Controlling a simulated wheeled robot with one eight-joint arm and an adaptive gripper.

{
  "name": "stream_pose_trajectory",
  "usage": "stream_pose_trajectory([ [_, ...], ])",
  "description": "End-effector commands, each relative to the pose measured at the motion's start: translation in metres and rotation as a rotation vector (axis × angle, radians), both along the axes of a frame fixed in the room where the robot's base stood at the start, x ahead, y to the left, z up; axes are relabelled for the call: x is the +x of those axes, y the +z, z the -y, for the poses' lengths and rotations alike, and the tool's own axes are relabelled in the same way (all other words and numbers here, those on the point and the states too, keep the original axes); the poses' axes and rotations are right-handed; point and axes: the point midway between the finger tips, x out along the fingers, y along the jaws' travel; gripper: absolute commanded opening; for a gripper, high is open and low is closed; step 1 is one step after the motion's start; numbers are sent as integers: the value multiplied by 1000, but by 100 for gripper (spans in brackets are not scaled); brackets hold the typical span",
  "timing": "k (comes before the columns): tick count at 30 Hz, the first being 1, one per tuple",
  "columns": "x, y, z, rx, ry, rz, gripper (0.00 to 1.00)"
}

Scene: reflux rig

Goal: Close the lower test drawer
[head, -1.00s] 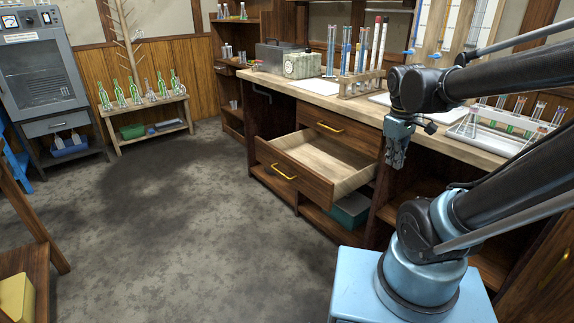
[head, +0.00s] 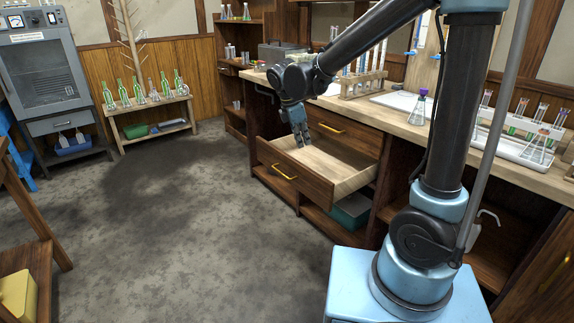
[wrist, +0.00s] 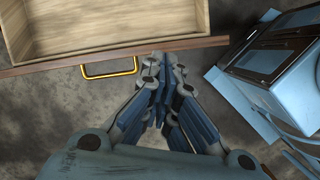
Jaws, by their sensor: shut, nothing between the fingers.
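The lower test drawer (head: 292,182) stands pulled out of the wooden bench, its pale inside empty where I can see it. Its yellow handle (head: 284,171) is on the front panel. In the wrist view the drawer front (wrist: 120,53) crosses the top, with the handle (wrist: 109,70) left of the fingertips. My gripper (head: 303,140) is shut and empty, pointing down. In the wrist view my gripper's tips (wrist: 162,62) lie just outside the front panel, to the right of the handle. I see no clear contact.
A closed upper drawer with a yellow handle (head: 332,127) is above. A teal bin (head: 350,210) sits on the shelf below. The bench top (head: 405,127) carries racks of tubes and glassware. The floor (head: 180,220) in front of the drawer is clear.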

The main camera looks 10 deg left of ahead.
Motion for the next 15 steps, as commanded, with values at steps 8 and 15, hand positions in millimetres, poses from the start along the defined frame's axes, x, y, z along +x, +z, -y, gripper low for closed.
stream_pose_trajectory([
  [8,-15,-25,-81,-89,268,-18,0],
  [15,-20,-35,-98,-115,337,-22,0],
])
